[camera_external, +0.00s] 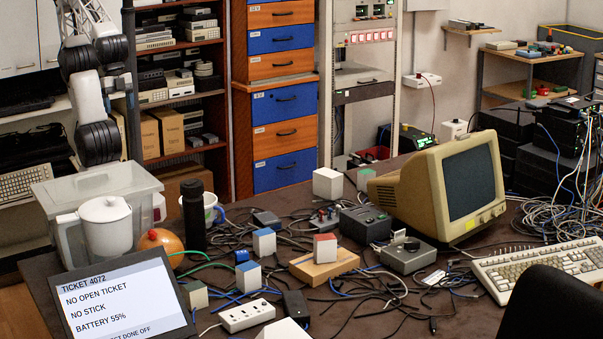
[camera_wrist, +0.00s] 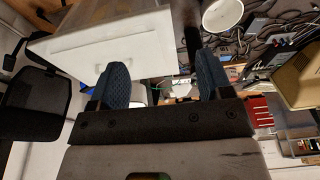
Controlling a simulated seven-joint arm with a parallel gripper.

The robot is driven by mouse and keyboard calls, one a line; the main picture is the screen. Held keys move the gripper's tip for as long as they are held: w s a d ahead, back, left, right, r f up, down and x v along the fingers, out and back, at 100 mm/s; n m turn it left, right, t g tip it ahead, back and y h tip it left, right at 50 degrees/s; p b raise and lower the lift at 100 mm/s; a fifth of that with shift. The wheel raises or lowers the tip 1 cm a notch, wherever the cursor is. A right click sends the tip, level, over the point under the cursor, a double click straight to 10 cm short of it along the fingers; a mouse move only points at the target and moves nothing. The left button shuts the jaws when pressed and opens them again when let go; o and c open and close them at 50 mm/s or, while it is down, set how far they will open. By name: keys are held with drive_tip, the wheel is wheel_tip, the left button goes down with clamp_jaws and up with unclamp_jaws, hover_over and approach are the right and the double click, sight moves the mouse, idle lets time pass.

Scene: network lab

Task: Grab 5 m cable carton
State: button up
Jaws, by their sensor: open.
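Several small carton-like blocks stand on the dark table in the external view. They include a blue-sided one (camera_external: 264,242), a second blue-sided one (camera_external: 248,276), a red-topped one (camera_external: 325,249) on a tan block (camera_external: 324,267), and a greenish-topped one (camera_external: 195,295). No length label is readable, so I cannot tell which is the 5 m cable carton. My gripper (camera_wrist: 163,85) is open in the wrist view, its two blue pads apart with no carton between them. In the external view my arm hangs at the upper left, away from these blocks; its fingertips cannot be made out there.
A lidded translucent bin (camera_external: 97,190), white pitcher (camera_external: 106,232), black bottle (camera_external: 193,214) and mug (camera_external: 212,209) crowd the table's left end. A ticket screen (camera_external: 124,300) stands in front. Loose cables, a power strip (camera_external: 247,315) and a CRT monitor (camera_external: 443,188) leave little free room.

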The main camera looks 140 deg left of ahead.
drive_tip(key=w, duration=0.1)
drive_tip(key=m+g+y, duration=0.5)
drive_tip(key=m+y, duration=0.5)
drive_tip(key=m, duration=0.2)
hover_over(242, 268)
drive_tip(key=s+d, duration=0.2)
drive_tip(key=s, duration=1.1)
wheel_tip(242, 268, down, 15)
drive_tip(key=w+f+m+y, duration=0.1)
drive_tip(key=w+f, duration=0.3)
drive_tip(key=f, duration=0.1)
drive_tip(key=w+f+m+y, duration=0.1)
drive_tip(key=w+f+m, duration=0.1)
drive_tip(key=w+f, duration=0.2)
drive_tip(key=w+f+m+t+y, duration=0.1)
drive_tip(key=w+f, duration=0.3)
drive_tip(key=f, duration=0.1)
drive_tip(key=shift+w+d+f, duration=0.25)
drive_tip(key=shift+d+f, duration=0.05)
drive_tip(key=shift+d, duration=0.05)
drive_tip(key=shift+w+f+m+y, duration=0.3)
drive_tip(key=shift+w+f+m, duration=0.15)
drive_tip(key=shift+f, duration=0.15)
drive_tip(key=shift+x, duration=2.45)
